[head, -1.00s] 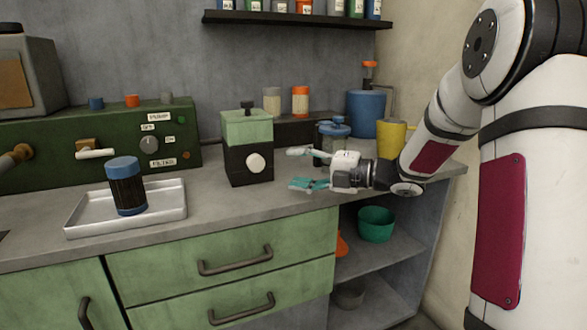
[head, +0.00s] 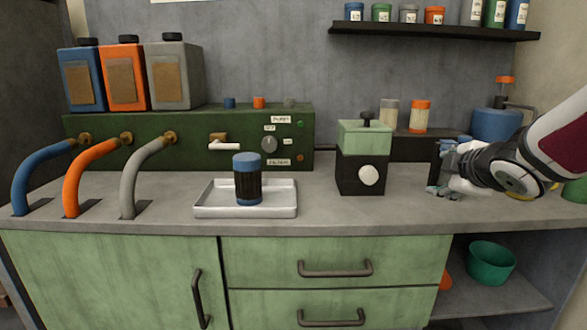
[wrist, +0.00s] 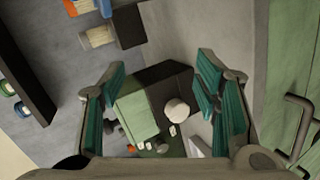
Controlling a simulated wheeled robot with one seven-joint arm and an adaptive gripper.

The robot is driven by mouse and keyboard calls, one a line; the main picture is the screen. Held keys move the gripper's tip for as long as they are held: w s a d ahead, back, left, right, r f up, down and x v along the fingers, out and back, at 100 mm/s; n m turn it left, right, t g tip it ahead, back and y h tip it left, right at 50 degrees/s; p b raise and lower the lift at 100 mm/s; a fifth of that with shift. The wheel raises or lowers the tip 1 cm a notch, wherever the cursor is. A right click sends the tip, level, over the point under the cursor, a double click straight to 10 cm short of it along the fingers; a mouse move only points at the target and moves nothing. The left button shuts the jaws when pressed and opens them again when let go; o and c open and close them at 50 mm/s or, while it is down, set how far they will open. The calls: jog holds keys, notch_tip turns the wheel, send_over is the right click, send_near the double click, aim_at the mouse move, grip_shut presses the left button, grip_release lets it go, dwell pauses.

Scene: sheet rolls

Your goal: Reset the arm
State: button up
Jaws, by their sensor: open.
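My gripper (head: 440,172) is at the right of the counter in the head view, above the worktop and to the right of the black and green box (head: 362,160) with a white knob. In the wrist view my gripper (wrist: 160,95) is open, with its teal finger pads apart and nothing held. The box (wrist: 150,105) shows between and beyond the fingers there, apart from them as far as I can tell. A dark jar with a blue lid (head: 248,180) stands upright on a metal tray (head: 217,211) at the middle of the counter.
Blue, orange and grey hoses (head: 90,170) are at the left. A shelf of small bottles (head: 440,30) hangs above. A blue container (head: 495,125) is near my arm. The counter front is clear.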

jog(key=s+a+f+m+g+y, duration=0.1)
jog(key=s+a+f+m+g, duration=0.3)
jog(key=s, duration=1)
jog(key=s+a+f+m+g, duration=0.2)
jog(key=s+a+m+g, duration=0.3)
jog(key=s, duration=0.9)
jog(key=s+a+f+m+g+y, duration=0.1)
jog(key=s+a+f+m+g, duration=0.35)
jog(key=s, duration=0.95)
notch_tip(320, 180, up, 33)
jog(key=d+t+p, duration=0.1)
jog(key=t+p, duration=0.3)
jog(key=p, duration=2.6)
jog(key=shift+d+m+t, duration=0.15)
jog(key=shift+m+t, duration=0.2)
